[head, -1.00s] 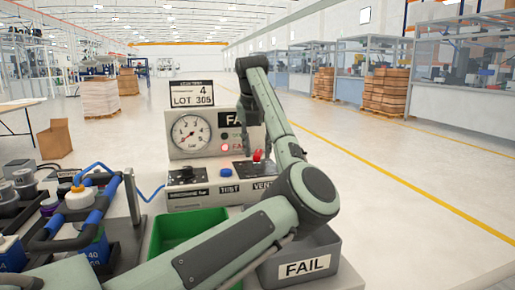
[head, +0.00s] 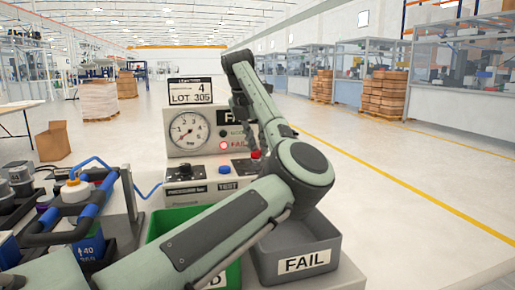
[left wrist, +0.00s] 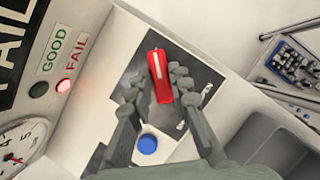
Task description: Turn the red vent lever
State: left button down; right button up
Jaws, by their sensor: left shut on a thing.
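The red vent lever (head: 256,154) is on the right of the tester's sloped front panel, partly behind my left arm in the head view. In the left wrist view the lever (left wrist: 160,76) is a red bar with a white line, on a dark plate. My left gripper (head: 245,135) comes down over it. In the left wrist view the gripper's fingers (left wrist: 157,82) are on either side of the lever, shut on it. The VENT label is hidden by my arm in the head view. My right gripper is not in view.
The tester has a pressure gauge (head: 189,132), a lit red FAIL lamp (left wrist: 64,86) and a blue TEST button (left wrist: 148,145). A green bin (head: 160,222) and a grey FAIL bin (head: 330,243) stand in front.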

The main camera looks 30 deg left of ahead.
pick_arm(q)
jog(key=c, duration=1.4)
grip_release()
jog(key=shift+r, duration=0.1)
jog(key=v, duration=1.2)
